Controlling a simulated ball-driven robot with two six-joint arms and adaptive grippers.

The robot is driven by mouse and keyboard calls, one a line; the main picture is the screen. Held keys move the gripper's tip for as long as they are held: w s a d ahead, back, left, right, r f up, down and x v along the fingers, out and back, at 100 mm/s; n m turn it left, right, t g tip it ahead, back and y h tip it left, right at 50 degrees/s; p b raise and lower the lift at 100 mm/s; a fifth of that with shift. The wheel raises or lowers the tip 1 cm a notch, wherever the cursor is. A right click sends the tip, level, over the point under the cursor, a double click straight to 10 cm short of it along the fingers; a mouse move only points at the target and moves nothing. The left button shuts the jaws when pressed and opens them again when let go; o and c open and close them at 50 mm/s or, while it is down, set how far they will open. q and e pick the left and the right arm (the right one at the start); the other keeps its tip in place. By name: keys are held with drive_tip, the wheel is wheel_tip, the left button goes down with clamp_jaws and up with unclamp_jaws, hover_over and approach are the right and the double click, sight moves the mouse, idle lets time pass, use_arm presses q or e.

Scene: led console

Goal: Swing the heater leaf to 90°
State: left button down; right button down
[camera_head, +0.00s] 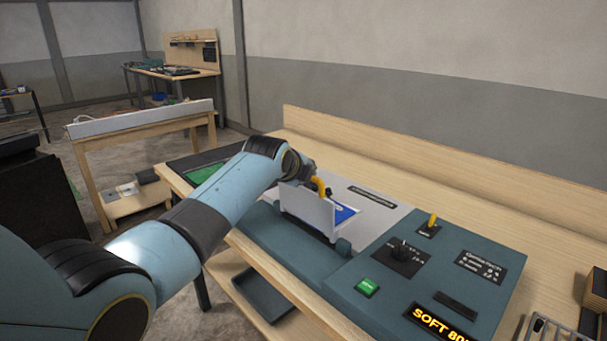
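The console (372,262) is a teal and grey unit on the wooden bench. A pale grey leaf (308,212) stands raised from its top, and I take it to be the heater leaf. I cannot read its exact angle. A yellow handle-like piece (319,186) shows at the leaf's upper edge. My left arm reaches in from the left, and my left gripper (298,168) is at the leaf's top, close to the yellow piece. Its fingers are mostly hidden, so contact and grip are unclear. A blue panel (346,213) shows beside the leaf. My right gripper is out of view.
On the console are a black knob (403,252), a yellow-tipped lever (432,221), a green button (367,287) and an orange lit display (440,325). A wire rack (545,328) stands at the lower right. The bench's back strip (470,190) is clear.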

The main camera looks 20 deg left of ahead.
use_arm(q)
drive_tip(key=c, duration=1.6)
unclamp_jaws()
drive_tip(key=shift+w+d+r, duration=0.1)
drive_tip(key=shift+d+r, duration=0.1)
drive_tip(key=shift+r, duration=0.4)
drive_tip(key=shift+s+f, duration=0.2)
drive_tip(key=shift+s, duration=0.1)
drive_tip(key=v, duration=1.1)
drive_tip(key=shift+s+r, duration=0.2)
drive_tip(key=shift+s, duration=0.15)
